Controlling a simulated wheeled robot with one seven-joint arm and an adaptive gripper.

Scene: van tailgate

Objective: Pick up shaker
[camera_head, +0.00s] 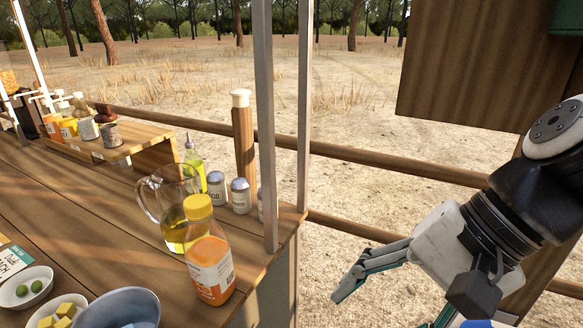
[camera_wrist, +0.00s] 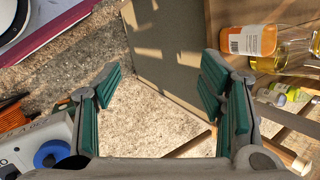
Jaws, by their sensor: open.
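Small shakers with grey metal lids stand near the right end of the wooden counter in the camera_head view. One shaker (camera_head: 216,188) stands at the left, a second shaker (camera_head: 240,196) just right of it, and a third is mostly hidden behind the metal post. Which one is meant I cannot tell. My gripper (camera_head: 391,308) is open and empty, off the counter's right end, to the right of and apart from the shakers. In the wrist view my gripper (camera_wrist: 162,88) has its fingers wide apart over bare ground.
An orange bottle (camera_head: 210,260) with a yellow cap and a glass jug (camera_head: 172,205) stand in front of the shakers. An oil bottle (camera_head: 194,160) and a wooden mill (camera_head: 243,145) stand close behind. The metal post (camera_head: 266,120) rises beside the shakers.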

